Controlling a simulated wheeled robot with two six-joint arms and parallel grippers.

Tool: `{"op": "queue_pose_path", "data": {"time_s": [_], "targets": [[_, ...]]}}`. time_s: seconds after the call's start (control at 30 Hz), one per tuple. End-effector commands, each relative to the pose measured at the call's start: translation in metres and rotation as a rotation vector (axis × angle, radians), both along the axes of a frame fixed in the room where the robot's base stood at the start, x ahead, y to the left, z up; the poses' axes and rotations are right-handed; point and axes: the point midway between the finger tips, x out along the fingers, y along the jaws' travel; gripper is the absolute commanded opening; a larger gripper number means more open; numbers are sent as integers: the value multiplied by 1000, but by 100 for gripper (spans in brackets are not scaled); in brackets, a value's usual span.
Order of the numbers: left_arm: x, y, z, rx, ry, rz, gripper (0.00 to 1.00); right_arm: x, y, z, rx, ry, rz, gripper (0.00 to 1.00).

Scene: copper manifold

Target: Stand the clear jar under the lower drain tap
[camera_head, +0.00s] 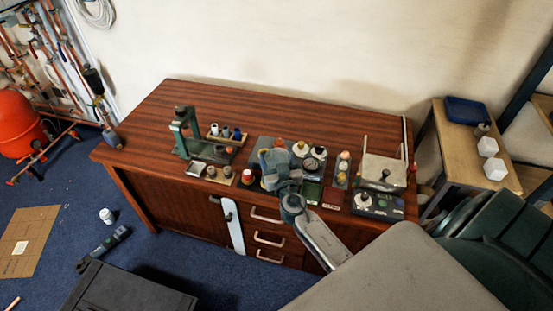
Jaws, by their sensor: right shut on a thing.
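My right gripper (275,166) is over the wooden bench among small bottles and blocks, its arm reaching in from the lower right. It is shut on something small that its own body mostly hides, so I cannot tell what. My left gripper is not in view. Copper pipework (55,60) with several valves stands at the far left beside a red tank (18,122). I cannot single out the lower drain tap on it. I cannot make out the clear jar with certainty.
The wooden bench (300,110) has a clear back half and a crowded front edge, with a green stand (184,130) at left. A white pot (106,215), a dark tool (108,244) and cardboard (30,245) lie on blue carpet. A side table (460,150) stands right.

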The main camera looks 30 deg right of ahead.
Motion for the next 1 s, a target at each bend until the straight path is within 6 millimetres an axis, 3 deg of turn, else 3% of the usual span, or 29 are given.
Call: {"op": "queue_pose_path", "data": {"time_s": [0.2,0.23,0.33,0.63,0.8,1.0], "targets": [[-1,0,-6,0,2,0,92,0,0,-4,0,-1,0,46],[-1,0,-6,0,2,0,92,0,0,-4,0,0,0,72],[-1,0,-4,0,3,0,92,0,0,-2,0,0,0,92],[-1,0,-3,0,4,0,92,0,0,-2,0,0,0,92],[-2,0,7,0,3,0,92,0,0,0,-2,2,0,92],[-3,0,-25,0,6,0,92,-36,15,-16,3,0,1,92]]}}
